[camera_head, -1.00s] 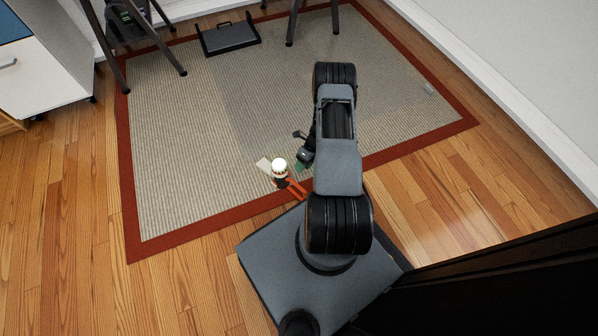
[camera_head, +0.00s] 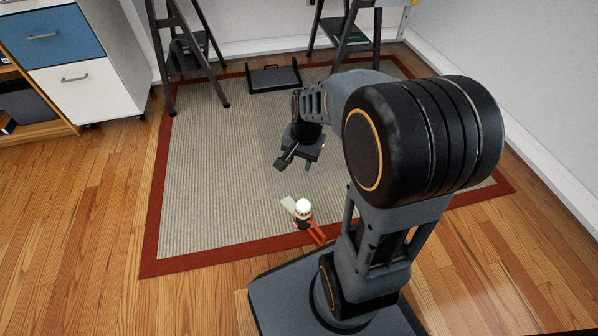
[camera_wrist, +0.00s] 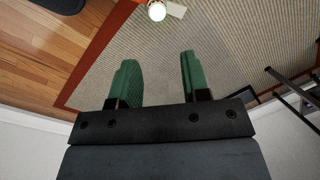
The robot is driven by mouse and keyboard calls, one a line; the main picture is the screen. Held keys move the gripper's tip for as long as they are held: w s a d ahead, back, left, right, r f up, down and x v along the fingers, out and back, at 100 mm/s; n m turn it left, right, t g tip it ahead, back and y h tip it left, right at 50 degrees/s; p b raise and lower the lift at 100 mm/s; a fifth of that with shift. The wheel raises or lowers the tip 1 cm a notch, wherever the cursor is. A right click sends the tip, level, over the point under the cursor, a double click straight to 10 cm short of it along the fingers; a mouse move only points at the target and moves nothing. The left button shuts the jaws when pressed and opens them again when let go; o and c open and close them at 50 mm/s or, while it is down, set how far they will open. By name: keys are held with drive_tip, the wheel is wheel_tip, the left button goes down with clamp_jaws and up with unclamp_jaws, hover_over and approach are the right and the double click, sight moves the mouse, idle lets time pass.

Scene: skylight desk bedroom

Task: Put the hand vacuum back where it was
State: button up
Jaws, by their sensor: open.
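The hand vacuum (camera_head: 303,212) appears to be the small item with a bright white round top, an orange handle and a pale flat end. It lies on the rug near its front red border. In the wrist view the vacuum (camera_wrist: 157,11) shows at the top edge, partly cut off, beyond my fingers. My gripper (camera_head: 293,165) is above the rug, behind the vacuum and apart from it. In the wrist view my gripper (camera_wrist: 158,65) has its two green fingers spread wide with nothing between them.
The beige rug (camera_head: 215,185) is mostly bare. A black tray-like item (camera_head: 274,79) lies at its back edge between dark trestle legs (camera_head: 197,55). A white and blue drawer cabinet (camera_head: 82,85) stands at left, and a wall (camera_head: 520,90) at right. Wood floor is clear at front left.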

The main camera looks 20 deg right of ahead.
drive_tip(key=s+a+r+n+t+h, duration=0.1)
drive_tip(key=s+a+r+n, duration=0.3)
drive_tip(key=s+n, duration=0.4)
drive_tip(key=shift+r+n+t, duration=0.5)
drive_tip(key=shift+r, duration=0.35)
drive_tip(key=shift+r, duration=0.1)
